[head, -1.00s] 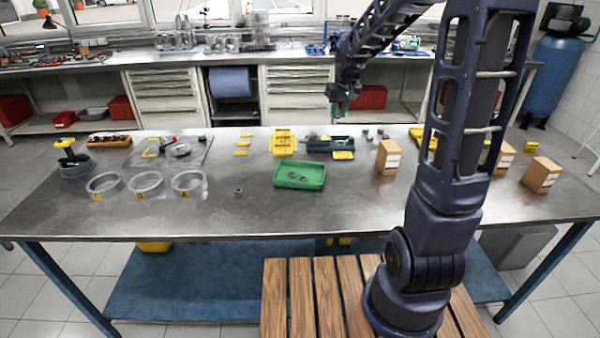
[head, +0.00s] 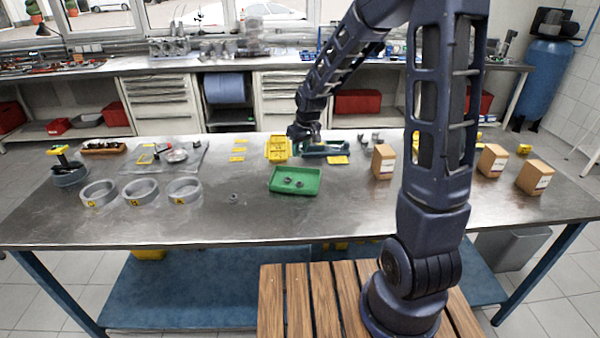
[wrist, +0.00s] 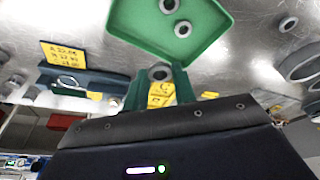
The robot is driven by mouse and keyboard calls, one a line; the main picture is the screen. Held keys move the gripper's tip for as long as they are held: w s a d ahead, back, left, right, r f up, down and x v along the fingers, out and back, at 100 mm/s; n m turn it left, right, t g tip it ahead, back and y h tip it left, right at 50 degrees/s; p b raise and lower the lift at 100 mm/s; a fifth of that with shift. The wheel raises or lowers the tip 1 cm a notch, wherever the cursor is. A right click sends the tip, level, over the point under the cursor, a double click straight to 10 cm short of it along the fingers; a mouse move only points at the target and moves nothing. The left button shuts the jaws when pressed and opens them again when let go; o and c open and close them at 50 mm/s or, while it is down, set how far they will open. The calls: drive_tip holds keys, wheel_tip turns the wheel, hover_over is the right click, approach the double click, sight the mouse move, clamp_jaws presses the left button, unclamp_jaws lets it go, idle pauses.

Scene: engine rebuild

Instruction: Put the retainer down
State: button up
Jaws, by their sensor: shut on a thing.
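My gripper (head: 306,150) hangs low over the back of the steel bench, behind the green tray (head: 270,186) and close to the yellow tray. In the wrist view, its green fingers (wrist: 160,78) are shut on a small grey ring-shaped retainer (wrist: 160,71). In the head view the held retainer is too small to make out. Two similar grey rings (head: 287,181) lie in the green tray, which also shows in the wrist view (wrist: 122,22). Another small ring (head: 233,198) stands on the bench left of the tray; it shows in the wrist view (wrist: 289,23).
A yellow tray (head: 278,149) and a blue-grey holder (head: 325,149) are beside my gripper. A lettered yellow card (wrist: 65,52) lies by the holder. Large rings (head: 185,190) stand at left, a cardboard box (head: 383,162) at right. The bench front is clear.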

sight(299, 177)
wheel_tip(299, 177, down, 10)
idle(0.6)
drive_tip(key=shift+f, duration=0.1)
drive_tip(key=o, duration=0.6)
drive_tip(key=shift+o, duration=0.4)
drive_tip(key=v, duration=1.3)
drive_tip(key=s+d+r+m+t+h, duration=0.1)
drive_tip(key=s+d+r+m, duration=0.2)
drive_tip(key=s+d+r, duration=0.9)
drive_tip(key=s+d+r+m+t, duration=0.1)
drive_tip(key=s+d+r+m, duration=0.2)
drive_tip(key=s+d, duration=0.5)
drive_tip(key=shift+s+d+r+m+h, duration=0.15)
drive_tip(key=shift+s+r+m+h, duration=0.25)
drive_tip(key=shift+s, duration=1.1)
